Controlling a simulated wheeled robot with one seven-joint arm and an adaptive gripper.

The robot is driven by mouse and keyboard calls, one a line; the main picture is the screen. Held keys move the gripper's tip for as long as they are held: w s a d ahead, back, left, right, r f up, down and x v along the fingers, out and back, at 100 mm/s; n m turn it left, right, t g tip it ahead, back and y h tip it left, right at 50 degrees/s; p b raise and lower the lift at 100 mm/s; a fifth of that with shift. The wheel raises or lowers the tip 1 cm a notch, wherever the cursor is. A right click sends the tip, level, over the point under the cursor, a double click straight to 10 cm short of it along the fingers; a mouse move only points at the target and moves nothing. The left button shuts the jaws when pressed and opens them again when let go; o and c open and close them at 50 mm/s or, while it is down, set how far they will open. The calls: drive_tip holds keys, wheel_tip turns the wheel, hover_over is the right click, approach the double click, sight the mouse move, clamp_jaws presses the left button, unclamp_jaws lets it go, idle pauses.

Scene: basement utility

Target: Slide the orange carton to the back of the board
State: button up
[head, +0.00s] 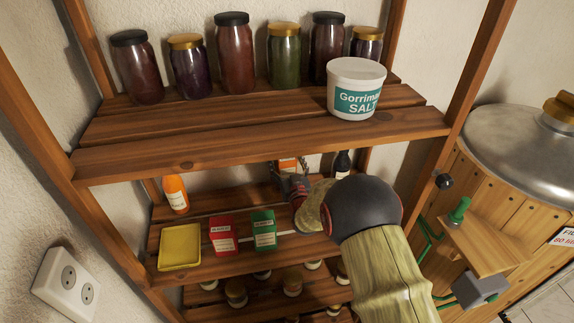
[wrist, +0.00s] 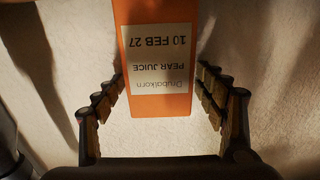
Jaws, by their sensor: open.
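The orange carton (wrist: 153,108) has a white label reading "PEAR JUICE" and "10 FEB 27", upside down in the wrist view. In the head view only a small part of the carton (head: 287,164) shows, at the back of the lower shelf board (head: 200,258), below the upper shelf. My gripper (head: 293,187) reaches in over this board. In the wrist view my gripper (wrist: 158,100) is open, with a finger on each side of the carton and a gap on both sides. The carton's foot is hidden in the head view.
A red box (head: 222,236), a green box (head: 263,230) and a yellow tray (head: 180,247) stand on the same board, left of my arm. An orange bottle (head: 176,194) and a dark bottle (head: 342,164) stand behind. The upper shelf (head: 250,150) hangs close above my gripper.

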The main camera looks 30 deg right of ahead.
drive_tip(key=shift+c, duration=0.3)
drive_tip(key=c, duration=1.5)
drive_tip(key=shift+c, duration=0.5)
drive_tip(key=shift+s, duration=0.1)
